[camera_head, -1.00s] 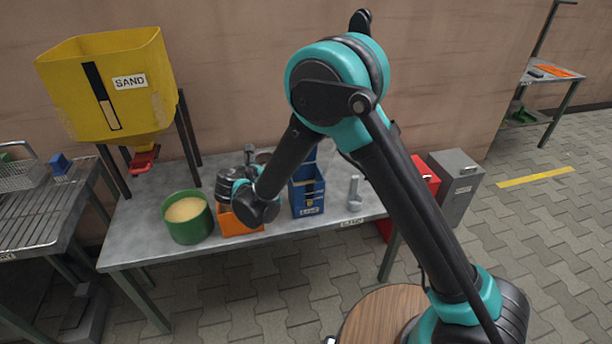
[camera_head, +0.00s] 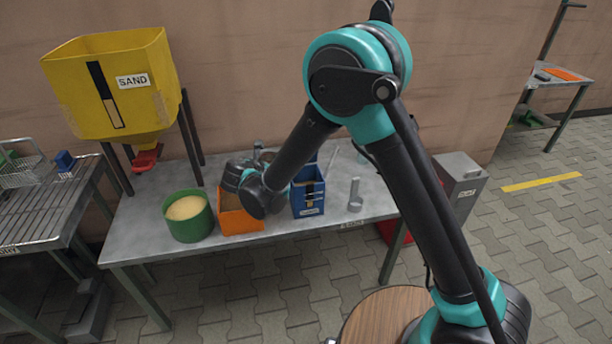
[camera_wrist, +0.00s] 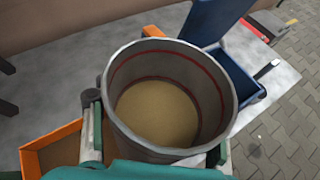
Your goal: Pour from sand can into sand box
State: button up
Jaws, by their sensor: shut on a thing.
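My gripper (camera_wrist: 158,135) is shut on a grey round can (camera_wrist: 165,62), with one finger on each side. The can has a red line round its inside and sand (camera_wrist: 158,110) in the bottom; it looks about upright. In the head view my wrist hides most of the gripper (camera_head: 240,174) and the can. A blue box (camera_head: 309,198) with a white label and a gauge strip stands on the table, right of my wrist. It also shows behind the can at the upper right in the wrist view (camera_wrist: 222,70). I cannot read its label.
An orange box (camera_head: 240,221) stands left of the blue box, below my wrist. A green tub of sand (camera_head: 188,226) is further left. A yellow hopper (camera_head: 112,95) marked SAND rises behind. A grey upright piece (camera_head: 355,197) stands at right on the table (camera_head: 150,245).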

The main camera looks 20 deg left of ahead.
jog(key=shift+w+d+r+m+g+y, duration=0.25)
jog(key=shift+r+m+g+y, duration=0.15)
jog(key=shift+r+g, duration=0.2)
jog(key=shift+w+d+r+m+g+y, duration=0.25)
jog(key=shift+d+r+m+g+y, duration=0.1)
jog(key=shift+r+g+y, duration=0.15)
jog(key=shift+w+d+r+m+g+y, duration=0.25)
jog(key=shift+r+m+g+y, duration=0.2)
jog(key=shift+r, duration=0.2)
jog(key=shift+d+r, duration=0.1)
jog(key=shift+r, duration=0.45)
jog(key=shift+r+m+g+y+p, duration=0.3)
jog(key=shift+r+g+y+p, duration=0.1)
jog(key=shift+g+y, duration=0.2)
dwell(1.5)
jog(key=shift+s+a+r+m+g+y+p, duration=0.1)
jog(key=shift+a+r+m+g+y+p, duration=0.15)
jog(key=shift+g+y+p, duration=0.25)
dwell(1.8)
jog(key=shift+f+m+g+y, duration=0.15)
jog(key=shift+m+g+y, duration=0.1)
dwell(1.0)
